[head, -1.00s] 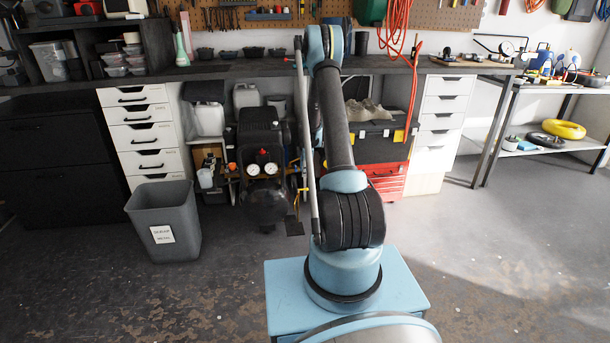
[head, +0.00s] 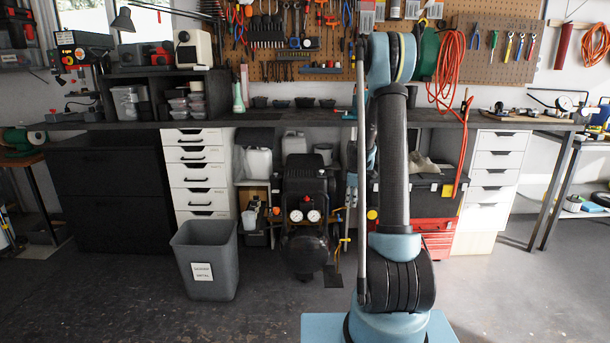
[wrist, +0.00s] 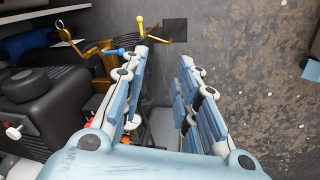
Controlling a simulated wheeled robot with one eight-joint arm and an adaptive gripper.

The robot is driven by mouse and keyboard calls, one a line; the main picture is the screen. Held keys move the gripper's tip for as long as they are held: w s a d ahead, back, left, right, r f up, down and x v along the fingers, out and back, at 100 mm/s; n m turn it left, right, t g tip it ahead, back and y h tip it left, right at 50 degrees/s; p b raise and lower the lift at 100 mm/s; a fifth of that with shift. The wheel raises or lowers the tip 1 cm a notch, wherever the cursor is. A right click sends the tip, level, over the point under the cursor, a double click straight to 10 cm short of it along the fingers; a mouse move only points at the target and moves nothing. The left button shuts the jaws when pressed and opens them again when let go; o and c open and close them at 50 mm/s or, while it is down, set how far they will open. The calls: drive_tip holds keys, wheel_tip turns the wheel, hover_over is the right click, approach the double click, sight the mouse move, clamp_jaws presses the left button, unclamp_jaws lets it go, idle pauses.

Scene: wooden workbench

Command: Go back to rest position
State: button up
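My gripper (wrist: 167,62) shows in the wrist view with its two blue and white fingers spread apart. Nothing is held between them. It points down towards the grey floor beside the black compressor (wrist: 55,110). In the head view my arm stands upright at the right of centre, in front of the workbench (head: 270,115).
A grey bin (head: 207,262) stands on the floor at left, in front of white drawers (head: 197,175). The compressor (head: 303,200) and a red tool chest (head: 437,240) sit under the bench. The floor in front of the bin is clear.

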drive_tip(key=s+a+r+m, duration=0.1)
drive_tip(key=s+r+m, duration=0.1)
drive_tip(key=s+r, duration=0.5)
drive_tip(key=s+r+m, duration=0.3)
drive_tip(key=s, duration=0.7)
drive_tip(key=s+a+r+m, duration=0.1)
drive_tip(key=s+r+m, duration=0.1)
drive_tip(key=s+r, duration=0.5)
drive_tip(key=s+f+m, duration=0.3)
drive_tip(key=s+f, duration=0.1)
drive_tip(key=s, duration=0.8)
drive_tip(key=s+f+m, duration=0.4)
drive_tip(key=s, duration=0.9)
drive_tip(key=shift+a+f, duration=0.15)
drive_tip(key=shift+f, duration=0.1)
drive_tip(key=shift+w+f, duration=0.2)
drive_tip(key=shift+w, duration=0.2)
drive_tip(key=shift+s, duration=0.1)
